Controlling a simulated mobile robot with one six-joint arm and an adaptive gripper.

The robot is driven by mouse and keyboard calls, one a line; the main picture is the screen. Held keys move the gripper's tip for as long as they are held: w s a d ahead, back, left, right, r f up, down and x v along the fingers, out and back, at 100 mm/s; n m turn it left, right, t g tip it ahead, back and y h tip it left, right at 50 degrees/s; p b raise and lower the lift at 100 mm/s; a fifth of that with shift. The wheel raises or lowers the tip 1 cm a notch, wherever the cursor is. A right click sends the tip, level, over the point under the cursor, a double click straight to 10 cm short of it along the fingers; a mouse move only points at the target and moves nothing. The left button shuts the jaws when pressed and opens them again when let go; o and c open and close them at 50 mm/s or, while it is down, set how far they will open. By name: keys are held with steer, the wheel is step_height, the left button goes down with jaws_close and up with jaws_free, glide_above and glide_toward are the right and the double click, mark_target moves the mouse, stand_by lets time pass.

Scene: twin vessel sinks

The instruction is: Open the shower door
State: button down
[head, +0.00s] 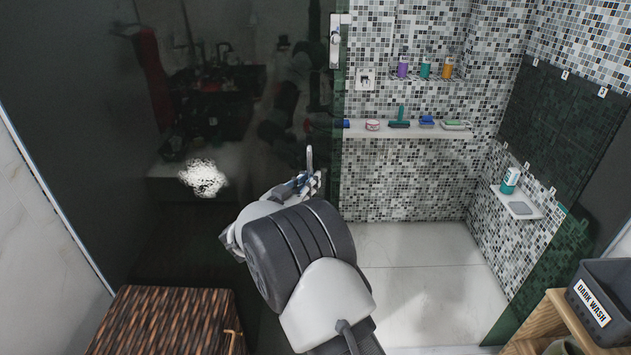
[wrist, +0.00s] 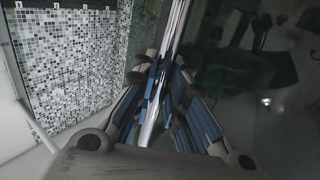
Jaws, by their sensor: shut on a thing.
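The shower door (head: 230,130) is a dark, reflective glass panel filling the left of the head view. A metal fitting (head: 335,42) sits high on its right edge. My gripper (head: 309,180) is at the lower part of the door near that edge. In the wrist view, the blue-padded fingers of my gripper (wrist: 160,95) are closed on either side of a shiny upright bar, which looks like the door's handle (wrist: 179,30). The exact contact is partly hidden by the fingers. Dark glass lies right of the bar there, and tiled wall lies left.
Right of the door edge, a wide gap shows the shower floor (head: 430,285) and mosaic wall (head: 400,185), with a shelf (head: 415,133) of small items. A greenish glass panel (head: 540,275) bounds the right. A woven basket (head: 165,320) and a dark wash bin (head: 605,290) stand nearby.

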steer(key=c, duration=1.9)
jaws_free()
steer(key=v, duration=1.2)
